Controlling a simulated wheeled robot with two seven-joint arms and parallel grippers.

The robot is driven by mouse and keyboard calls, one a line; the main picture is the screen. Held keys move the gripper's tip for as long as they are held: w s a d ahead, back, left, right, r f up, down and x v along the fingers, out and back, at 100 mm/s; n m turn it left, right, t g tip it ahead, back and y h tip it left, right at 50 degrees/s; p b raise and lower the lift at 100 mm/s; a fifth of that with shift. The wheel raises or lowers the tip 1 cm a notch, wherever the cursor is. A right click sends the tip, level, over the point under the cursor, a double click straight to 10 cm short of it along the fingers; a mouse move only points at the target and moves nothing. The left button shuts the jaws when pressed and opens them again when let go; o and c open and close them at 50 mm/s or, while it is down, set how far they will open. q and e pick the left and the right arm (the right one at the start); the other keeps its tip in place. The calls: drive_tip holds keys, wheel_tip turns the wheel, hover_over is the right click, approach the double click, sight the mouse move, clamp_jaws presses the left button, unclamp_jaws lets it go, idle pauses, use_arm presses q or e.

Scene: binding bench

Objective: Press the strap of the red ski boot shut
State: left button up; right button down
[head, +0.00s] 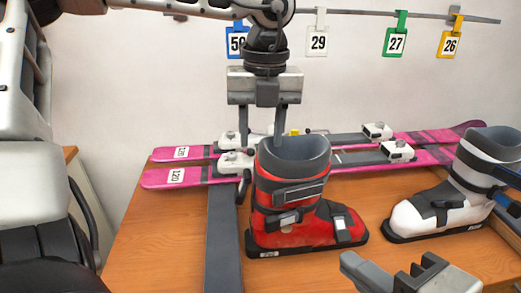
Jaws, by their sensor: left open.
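The red ski boot (285,234) stands upright on the wooden bench, toe to the right, with a dark grey cuff liner at its top. A dark grey strap (300,192) crosses its upper shaft; I cannot tell whether it lies fully flat. A second grey buckle with a pale end sits lower, and a pale buckle is on the toe. My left gripper (262,138) is open, pointing down at the boot's top rear edge, one finger overlapping the cuff in view. My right gripper (395,276) is low in front of the boot, partly cut off; its jaw opening is unclear.
A white ski boot (436,213) stands to the right. Pink skis (190,176) with bindings lie behind the red boot. A dark grey bar (224,240) runs along the bench (160,245) left of the boot. Numbered tags (318,42) hang from a rail above. The bench's left part is clear.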

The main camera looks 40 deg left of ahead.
use_arm(q)
wheel_tip(320, 180, up, 11)
drive_tip(key=shift+w+d+r, duration=0.15)
drive_tip(key=shift+d, duration=0.05)
